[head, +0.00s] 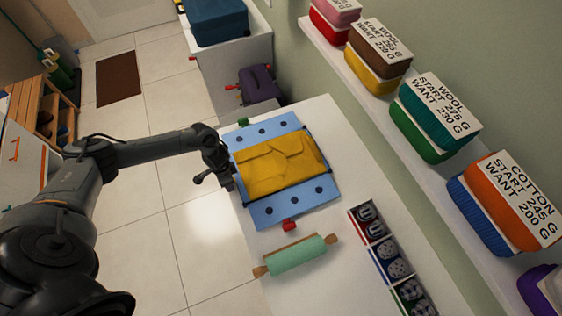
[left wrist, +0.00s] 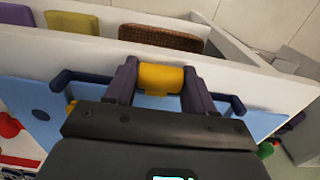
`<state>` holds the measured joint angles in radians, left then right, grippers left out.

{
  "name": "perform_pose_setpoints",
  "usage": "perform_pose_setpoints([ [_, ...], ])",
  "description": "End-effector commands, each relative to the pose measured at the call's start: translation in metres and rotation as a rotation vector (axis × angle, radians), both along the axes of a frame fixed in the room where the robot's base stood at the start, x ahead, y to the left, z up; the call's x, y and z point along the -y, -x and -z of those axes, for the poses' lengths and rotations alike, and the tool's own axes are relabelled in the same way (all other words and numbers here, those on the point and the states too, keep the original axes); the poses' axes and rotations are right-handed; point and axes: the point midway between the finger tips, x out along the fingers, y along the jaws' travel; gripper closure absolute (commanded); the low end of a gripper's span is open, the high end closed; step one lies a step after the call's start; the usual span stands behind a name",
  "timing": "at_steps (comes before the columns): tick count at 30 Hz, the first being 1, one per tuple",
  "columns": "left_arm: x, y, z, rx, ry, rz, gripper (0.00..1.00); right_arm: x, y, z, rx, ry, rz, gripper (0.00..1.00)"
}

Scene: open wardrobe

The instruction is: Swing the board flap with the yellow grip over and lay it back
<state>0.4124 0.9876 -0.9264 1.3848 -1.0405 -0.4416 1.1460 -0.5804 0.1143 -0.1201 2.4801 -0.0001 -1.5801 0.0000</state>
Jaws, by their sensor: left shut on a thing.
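The blue folding board (head: 268,211) with dark dots lies on the white table. A yellow garment (head: 275,165) is spread over its middle. A red grip (head: 290,226) is on its near edge and a green grip (head: 243,122) on its far edge. My left gripper (head: 222,176) is at the board's left side. In the left wrist view my left gripper (left wrist: 160,82) is shut on the yellow grip (left wrist: 160,76), with blue board (left wrist: 40,118) around it. The yellow grip is hidden in the head view. My right gripper is not in view.
A green rolling pin (head: 297,255) and a divided box (head: 385,255) lie on the table near the board. A shelf with several labelled folded stacks (head: 435,117) runs along the right wall. A white bin (head: 232,62) stands beyond the table. Open floor lies left.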

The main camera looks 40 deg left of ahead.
Motion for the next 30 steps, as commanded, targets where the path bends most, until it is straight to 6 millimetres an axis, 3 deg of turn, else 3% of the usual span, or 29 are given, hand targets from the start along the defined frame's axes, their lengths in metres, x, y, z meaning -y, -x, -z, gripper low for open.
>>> perform_pose_setpoints([
  [10,0.000,0.000,-0.002,-0.002,-0.001,0.000,0.56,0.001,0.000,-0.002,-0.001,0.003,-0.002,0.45],
  [21,0.001,-0.002,-0.028,-0.087,-0.046,0.000,0.56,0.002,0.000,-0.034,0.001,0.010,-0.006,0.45],
  [30,0.002,-0.003,-0.038,-0.131,-0.070,-0.001,0.56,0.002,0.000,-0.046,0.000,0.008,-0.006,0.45],
])
